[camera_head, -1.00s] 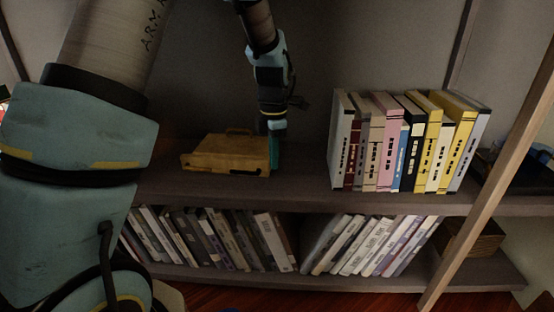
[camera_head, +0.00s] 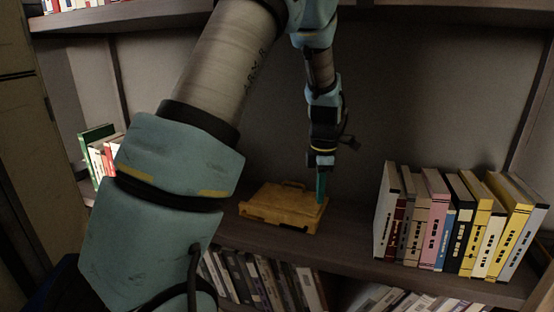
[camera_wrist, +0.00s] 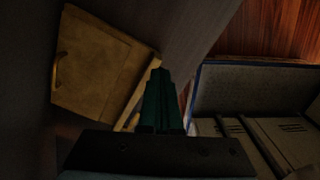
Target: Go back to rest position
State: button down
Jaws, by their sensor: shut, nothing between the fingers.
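My gripper (camera_head: 321,186) points down beside the right end of a yellow-brown box with a handle (camera_head: 283,207) on the middle shelf. Its teal fingers are shut with nothing visible between them. In the wrist view the shut fingers (camera_wrist: 161,100) reach up the middle of the picture, and the box (camera_wrist: 95,65) lies to their left. I cannot tell whether the fingertips touch the box.
A row of upright books (camera_head: 440,220) stands on the same shelf to the right, with bare shelf (camera_head: 350,225) between it and the box. More books (camera_head: 265,280) lean on the shelf below. Other books (camera_head: 103,155) stand at the left. An upper shelf (camera_head: 150,15) runs above.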

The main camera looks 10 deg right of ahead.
jog(key=s+a+r+m+t, duration=0.1)
jog(key=s+a+m, duration=0.3)
jog(key=a+m, duration=0.3)
jog(key=s+a+r+m, duration=0.25)
jog(key=a+m, duration=0.25)
jog(key=a, duration=0.5)
jog(key=s+a+r+m+t, duration=0.1)
jog(key=s+a+m, duration=0.3)
jog(key=a+m, duration=0.3)
notch_tip(320, 180, up, 29)
jog(key=a+p, duration=0.1)
jog(key=p, duration=2.8)
jog(key=shift+s+a+n, duration=0.3)
jog(key=shift+s+a, duration=0.05)
